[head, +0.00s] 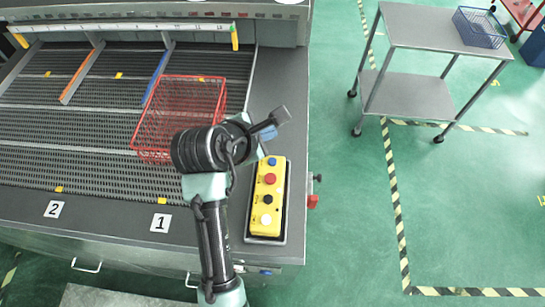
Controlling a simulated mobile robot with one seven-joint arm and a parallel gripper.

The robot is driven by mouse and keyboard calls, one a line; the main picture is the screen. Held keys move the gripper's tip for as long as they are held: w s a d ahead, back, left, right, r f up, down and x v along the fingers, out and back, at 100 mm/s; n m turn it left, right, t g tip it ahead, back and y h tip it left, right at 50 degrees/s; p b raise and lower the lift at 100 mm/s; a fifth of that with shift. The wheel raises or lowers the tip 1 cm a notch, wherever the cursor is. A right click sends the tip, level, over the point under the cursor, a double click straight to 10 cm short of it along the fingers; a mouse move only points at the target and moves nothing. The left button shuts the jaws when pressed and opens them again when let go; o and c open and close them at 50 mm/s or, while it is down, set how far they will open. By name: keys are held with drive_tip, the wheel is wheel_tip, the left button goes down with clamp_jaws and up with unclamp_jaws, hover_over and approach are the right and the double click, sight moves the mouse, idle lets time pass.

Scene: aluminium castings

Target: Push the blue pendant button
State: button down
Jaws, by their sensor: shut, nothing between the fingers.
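The yellow pendant (258,212) lies in a grey holder on the right end of the machine's front ledge. The blue button (272,161) is at its far end and is uncovered in the head view. Below it in the picture are a red button (270,178), a black button (268,199) and a white button (266,219). My gripper (283,115) is shut and empty. It shows beyond the blue button, a little up and to the right in the picture, apart from it. Its height above the ledge is hard to tell.
A red wire basket (178,112) sits on the slatted conveyor (70,125), left of my wrist. Orange and blue dividers mark lanes labelled 1 and 2. A grey cart (420,25) with a blue basket (479,27) stands at the upper right. Green floor between is clear.

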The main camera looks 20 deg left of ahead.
drive_tip(key=shift+f, duration=0.1)
drive_tip(key=b, duration=0.8)
hover_over(269, 166)
wheel_tip(269, 166, down, 6)
drive_tip(key=shift+f, duration=0.1)
drive_tip(key=shift+f+b, duration=0.5)
drive_tip(key=shift+f, duration=0.65)
drive_tip(key=shift+f, duration=0.15)
idle(0.5)
drive_tip(key=shift+f, duration=0.25)
drive_tip(key=shift+f, duration=0.5)
idle(0.6)
drive_tip(key=shift+r+p, duration=0.15)
drive_tip(key=shift+p, duration=0.25)
drive_tip(key=shift+r+p, duration=0.75)
drive_tip(key=shift+p, duration=0.25)
